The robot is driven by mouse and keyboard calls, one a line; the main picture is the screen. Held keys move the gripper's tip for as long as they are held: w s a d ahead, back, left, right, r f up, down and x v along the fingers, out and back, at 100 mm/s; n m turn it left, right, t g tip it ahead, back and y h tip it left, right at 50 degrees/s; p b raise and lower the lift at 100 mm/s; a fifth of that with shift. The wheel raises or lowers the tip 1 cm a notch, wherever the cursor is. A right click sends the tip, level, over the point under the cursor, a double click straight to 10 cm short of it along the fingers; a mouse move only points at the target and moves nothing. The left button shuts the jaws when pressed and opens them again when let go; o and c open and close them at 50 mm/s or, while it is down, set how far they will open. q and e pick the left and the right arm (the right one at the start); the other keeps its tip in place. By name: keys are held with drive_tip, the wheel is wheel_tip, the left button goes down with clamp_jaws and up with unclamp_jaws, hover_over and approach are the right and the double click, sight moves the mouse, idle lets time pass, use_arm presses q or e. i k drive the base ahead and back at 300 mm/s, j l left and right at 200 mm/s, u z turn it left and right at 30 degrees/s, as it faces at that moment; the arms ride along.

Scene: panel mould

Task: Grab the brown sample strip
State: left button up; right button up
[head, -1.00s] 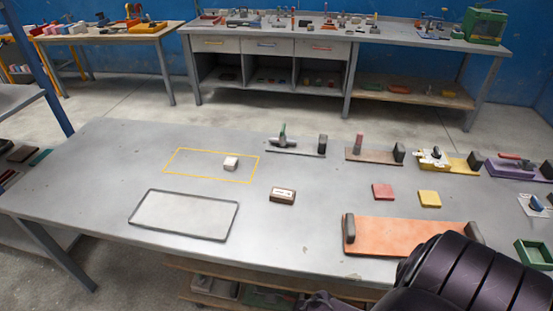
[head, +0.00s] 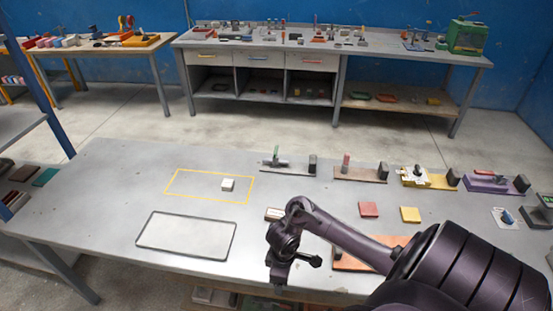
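Several flat strips lie on a low shelf at the far left: a brown one (head: 25,173), a dark green one (head: 45,177) and a reddish one cut by the picture's edge. They are small, so I cannot be sure which is the sample strip. My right arm reaches in from the lower right. Its gripper (head: 279,278) hangs over the front of the table, far from the strips, and its fingers are too dark to read. A small brown block with a white top (head: 273,214) is partly hidden behind that arm. My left gripper is out of view.
The grey table (head: 110,215) bears a rimmed tray (head: 186,218), a yellow outline with a white block (head: 228,184), and several clamp boards along the back. Red (head: 369,209) and yellow (head: 410,214) squares lie right of centre. An orange board (head: 345,262) is partly covered by my arm.

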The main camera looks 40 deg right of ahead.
sight(272, 214)
drive_tip(key=i+l, duration=0.35)
drive_tip(key=l, duration=0.15)
drive_tip(key=i+l, duration=0.4)
